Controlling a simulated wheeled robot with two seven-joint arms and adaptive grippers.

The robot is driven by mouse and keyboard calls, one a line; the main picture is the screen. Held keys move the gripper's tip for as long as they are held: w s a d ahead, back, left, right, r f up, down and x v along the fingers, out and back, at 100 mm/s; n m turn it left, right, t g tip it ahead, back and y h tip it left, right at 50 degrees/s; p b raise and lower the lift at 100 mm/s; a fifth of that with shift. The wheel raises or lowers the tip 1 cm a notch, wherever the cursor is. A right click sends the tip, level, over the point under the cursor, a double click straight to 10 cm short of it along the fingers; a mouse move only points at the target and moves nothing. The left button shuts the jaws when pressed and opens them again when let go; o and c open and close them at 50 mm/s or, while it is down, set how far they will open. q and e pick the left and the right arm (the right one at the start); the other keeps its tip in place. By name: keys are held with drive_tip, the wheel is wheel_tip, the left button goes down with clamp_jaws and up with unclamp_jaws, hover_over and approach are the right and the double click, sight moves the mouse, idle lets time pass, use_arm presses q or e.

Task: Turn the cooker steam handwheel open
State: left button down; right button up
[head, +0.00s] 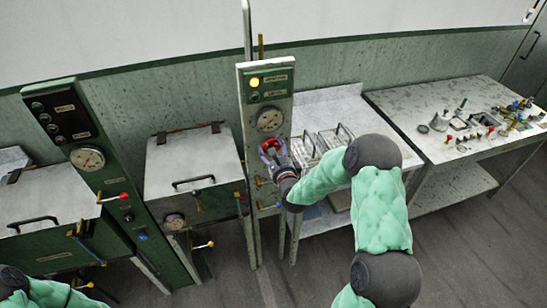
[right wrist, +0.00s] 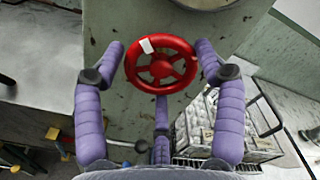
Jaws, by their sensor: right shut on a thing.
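The red handwheel (head: 270,147) sits on the front of the green-and-white panel post (head: 250,160), below a round gauge (head: 269,119). In the right wrist view the handwheel (right wrist: 161,62) shows as a spoked red ring with a white tag on its upper left rim. My right gripper (head: 277,158) is at the handwheel. Its purple fingers (right wrist: 160,68) stand left and right of the rim, with a third finger below, and it is shut on the wheel. Exact finger contact is hard to see. Of my left arm, only a sleeve shows at the bottom left; its gripper is out of view.
A lidded metal basin (head: 193,160) stands left of the post. A wire rack (head: 322,143) lies on the bench to the right. A further table (head: 410,100) holds small parts. Another gauge panel (head: 80,130) stands at the left. A yellow lamp (head: 254,82) is lit on the post.

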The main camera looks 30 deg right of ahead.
drive_tip(key=n+b, duration=1.2)
drive_tip(key=shift+w+a+r+b, duration=0.1)
drive_tip(key=shift+w+b, duration=0.05)
drive_tip(key=shift+b, duration=0.2)
drive_tip(key=shift+f+n+b, duration=0.25)
drive_tip(key=shift+n+b, duration=1)
drive_tip(key=shift+n, duration=1.35)
drive_tip(key=shift+f+n+b, duration=0.3)
drive_tip(key=shift+n+b, duration=0.95)
drive_tip(key=shift+n, duration=1.35)
drive_tip(key=shift+f+n+b, duration=0.25)
drive_tip(key=shift+n+b, duration=1)
drive_tip(key=shift+n, duration=1.35)
drive_tip(key=o, duration=1.1)
drive_tip(key=shift+d+r, duration=0.2)
drive_tip(key=shift+r, duration=0.1)
drive_tip(key=shift+s, duration=0.2)
